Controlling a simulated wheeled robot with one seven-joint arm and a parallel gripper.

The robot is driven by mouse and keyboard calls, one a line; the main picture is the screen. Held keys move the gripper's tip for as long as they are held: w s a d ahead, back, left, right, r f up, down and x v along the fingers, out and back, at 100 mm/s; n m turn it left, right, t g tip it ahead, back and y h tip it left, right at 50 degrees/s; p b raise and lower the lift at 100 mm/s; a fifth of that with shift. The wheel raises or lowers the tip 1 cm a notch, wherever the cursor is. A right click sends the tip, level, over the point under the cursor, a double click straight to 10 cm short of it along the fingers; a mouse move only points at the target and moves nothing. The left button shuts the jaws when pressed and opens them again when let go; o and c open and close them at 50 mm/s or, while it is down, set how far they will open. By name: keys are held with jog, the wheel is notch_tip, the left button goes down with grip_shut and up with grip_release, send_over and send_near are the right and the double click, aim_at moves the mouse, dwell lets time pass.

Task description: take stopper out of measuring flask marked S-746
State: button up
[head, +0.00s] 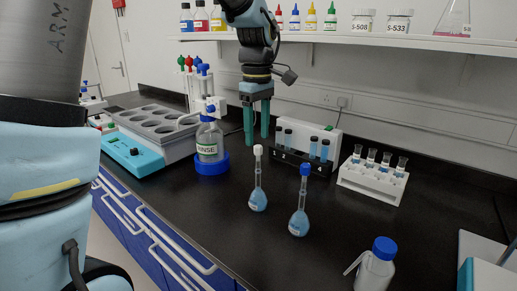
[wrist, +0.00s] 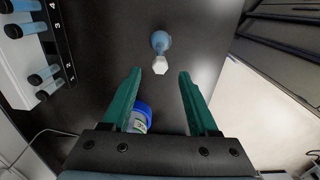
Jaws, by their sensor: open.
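Two measuring flasks with blue liquid stand upright on the black bench. One has a white stopper (head: 258,150) in its neck and a blue-filled bulb (head: 257,201). The other, nearer and to the right, has a blue stopper (head: 305,169) and a similar bulb (head: 299,224). Their labels are too small to read.
A RINSE bottle (head: 209,140) in a blue holder stands left of the flasks. A numbered vial rack (head: 291,157) stands behind them, with a white rack (head: 372,180) to the right. A blue-capped wash bottle (head: 376,268) stands front right. The shelf (head: 350,39) runs above.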

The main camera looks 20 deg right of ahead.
aim_at(258, 146)
jog(key=shift+s+f+p, duration=0.1)
jog(key=shift+f+p, duration=0.5)
jog(key=shift+f, duration=1.65)
grip_shut()
